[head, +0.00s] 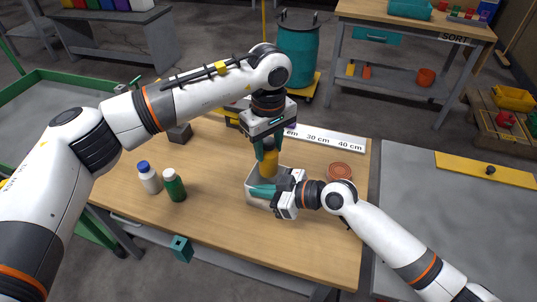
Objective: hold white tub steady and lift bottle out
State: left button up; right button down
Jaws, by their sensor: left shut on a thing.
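The white tub (252,201) stands on the wooden table near the middle of the head view. A yellow-orange bottle (269,164) is upright at the tub's opening. My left gripper (267,150) comes down from above and is shut on the bottle's upper part. Whether the bottle's base is still inside the tub or just above it is hard to tell. My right gripper (264,190) reaches in from the right, with its teal fingers at the tub's near right side. The finger gap is hidden, so I cannot tell whether it is closed on the wall.
A white bottle with a blue cap (149,181) and a green bottle (175,189) stand left on the table. A ruler strip (335,139) lies behind the tub and a reddish round disc (340,171) lies to the right. The table front is clear.

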jog(key=c, duration=1.6)
grip_release()
jog(key=shift+o, duration=0.2)
jog(key=v, duration=1.2)
